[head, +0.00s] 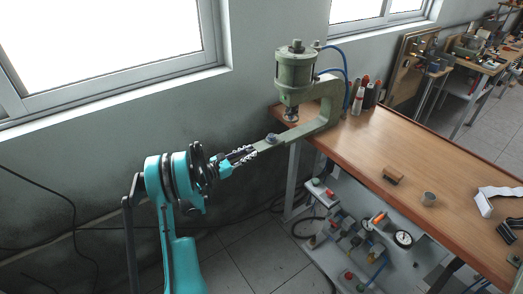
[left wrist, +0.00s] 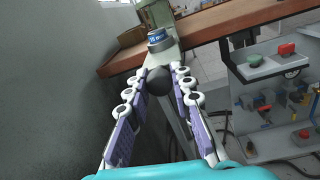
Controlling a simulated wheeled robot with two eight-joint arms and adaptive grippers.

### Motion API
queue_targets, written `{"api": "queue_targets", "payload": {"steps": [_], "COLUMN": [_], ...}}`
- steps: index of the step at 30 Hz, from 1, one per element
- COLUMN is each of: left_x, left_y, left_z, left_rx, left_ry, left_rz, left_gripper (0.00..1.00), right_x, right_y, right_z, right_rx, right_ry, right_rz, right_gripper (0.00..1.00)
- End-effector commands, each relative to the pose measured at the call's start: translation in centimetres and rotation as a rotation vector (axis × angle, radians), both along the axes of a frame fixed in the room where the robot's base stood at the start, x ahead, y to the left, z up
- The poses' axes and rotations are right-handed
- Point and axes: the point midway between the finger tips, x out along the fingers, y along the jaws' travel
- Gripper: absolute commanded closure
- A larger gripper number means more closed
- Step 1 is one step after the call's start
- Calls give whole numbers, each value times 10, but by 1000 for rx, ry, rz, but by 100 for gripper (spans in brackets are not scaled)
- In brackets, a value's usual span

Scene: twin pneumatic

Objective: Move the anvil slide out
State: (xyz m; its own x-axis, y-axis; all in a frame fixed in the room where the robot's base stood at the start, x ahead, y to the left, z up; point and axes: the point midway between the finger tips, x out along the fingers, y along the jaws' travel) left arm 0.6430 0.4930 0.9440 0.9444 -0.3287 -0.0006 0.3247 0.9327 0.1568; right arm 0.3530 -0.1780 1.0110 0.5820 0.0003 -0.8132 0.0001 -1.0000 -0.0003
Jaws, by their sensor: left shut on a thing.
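The green-grey press (head: 297,80) stands at the far left end of the wooden bench. Its anvil slide (head: 290,134) is a flat bar reaching out left past the bench edge. My left gripper (head: 250,151) is shut on the dark round knob (left wrist: 159,81) at the slide's outer end. The fingers partly hide the knob. My right gripper is out of view.
A lower shelf (head: 335,225) carries pneumatic fittings and a gauge. A grey wall stands close behind my left arm.

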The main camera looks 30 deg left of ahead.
Motion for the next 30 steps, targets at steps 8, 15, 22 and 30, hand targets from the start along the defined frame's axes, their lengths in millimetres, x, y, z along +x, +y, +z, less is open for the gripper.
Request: {"api": "queue_targets", "payload": {"steps": [8,15,22,30], "left_x": [-25,-25,-24,-34], "left_y": [11,11,10,14], "left_z": [0,1,1,0], "left_rx": [0,0,0,0], "left_ry": [-1,-1,-1,0], "left_rz": [2,2,1,3], "left_gripper": [100,75,56,56], "right_x": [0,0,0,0], "right_y": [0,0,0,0], "right_z": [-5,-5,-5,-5], "right_rx": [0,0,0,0], "right_ry": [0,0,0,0], "right_rz": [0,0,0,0], "right_gripper": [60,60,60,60]}}
